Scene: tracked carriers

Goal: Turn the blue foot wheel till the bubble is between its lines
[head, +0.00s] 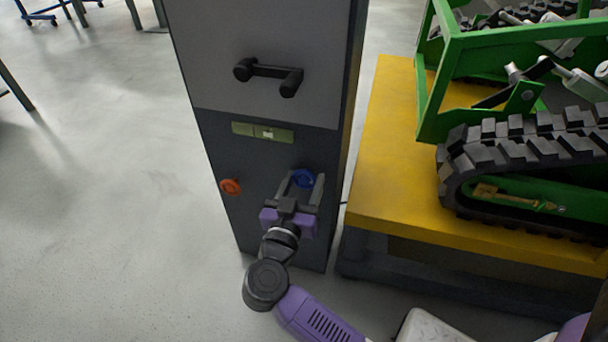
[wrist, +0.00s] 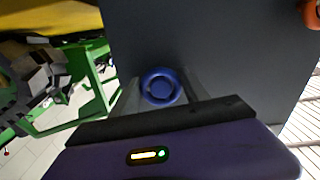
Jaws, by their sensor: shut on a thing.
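The blue foot wheel (head: 302,179) sits low on the front of a dark grey cabinet (head: 222,150). My gripper (head: 301,184) is at the blue wheel, its two fingers on either side of the rim, shut on it. In the wrist view the blue wheel (wrist: 161,87) shows between the fingers. A greenish level vial (head: 263,132) is set in the cabinet front above the wheels. A pale bubble shows near its middle, but it is too small to tell how it lies against its lines.
An orange wheel (head: 230,187) is on the cabinet front to the left. A black handle (head: 268,75) sticks out above the vial. A yellow platform (head: 385,150) bearing a green tracked carrier (head: 520,140) stands close on the right.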

